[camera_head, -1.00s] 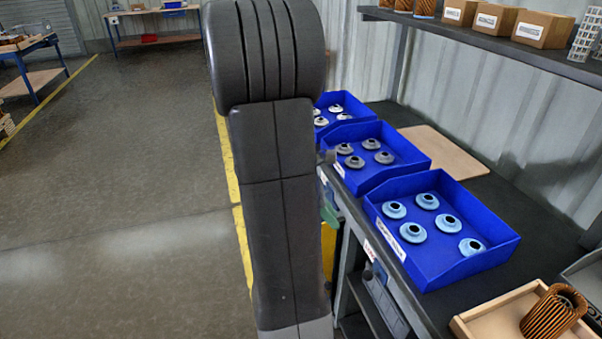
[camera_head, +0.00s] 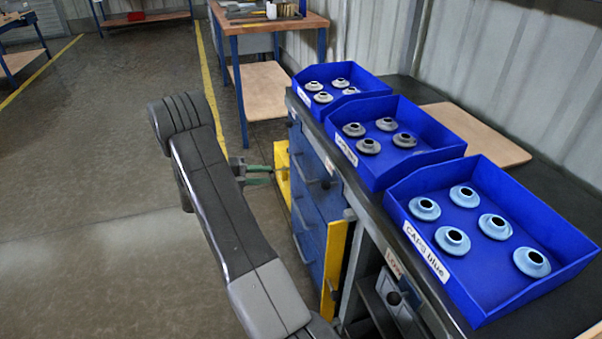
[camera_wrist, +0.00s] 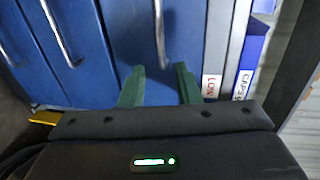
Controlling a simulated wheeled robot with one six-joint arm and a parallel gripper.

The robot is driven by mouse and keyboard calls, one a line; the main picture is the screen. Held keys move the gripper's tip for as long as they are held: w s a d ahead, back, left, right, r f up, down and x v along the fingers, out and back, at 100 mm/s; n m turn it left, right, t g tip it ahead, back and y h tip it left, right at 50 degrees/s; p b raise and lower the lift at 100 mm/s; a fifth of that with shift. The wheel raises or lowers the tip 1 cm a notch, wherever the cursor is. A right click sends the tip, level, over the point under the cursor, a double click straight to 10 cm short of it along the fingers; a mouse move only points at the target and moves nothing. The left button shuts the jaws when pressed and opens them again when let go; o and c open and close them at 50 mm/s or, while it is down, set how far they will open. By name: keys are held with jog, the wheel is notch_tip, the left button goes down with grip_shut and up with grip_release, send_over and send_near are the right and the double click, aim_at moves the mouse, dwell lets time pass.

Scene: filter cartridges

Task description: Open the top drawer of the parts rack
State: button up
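The parts rack (camera_head: 335,250) has blue drawer fronts and yellow edges and stands under the bench. Its top drawer (camera_head: 313,150) looks shut, with a bar handle. In the wrist view the drawer fronts appear turned sideways; the top drawer (camera_wrist: 185,30), beside the labelled strip, has a metal handle (camera_wrist: 160,35). My gripper (camera_head: 268,174) has green fingers and is left of the drawer fronts. In the wrist view my gripper (camera_wrist: 160,80) is open and empty, its fingers apart, with the handle's end seen between them. I cannot tell whether they touch anything.
Blue trays of caps (camera_head: 450,268) stand on the dark bench top above the rack. A wooden-topped table (camera_head: 270,22) stands behind. The floor (camera_head: 90,170) left of my arm is clear.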

aim_at(302, 171)
jog(key=b+x, duration=0.2)
jog(key=x, duration=1.1)
jog(key=shift+d, duration=0.3)
jog(key=shift+c, duration=0.4)
grip_shut()
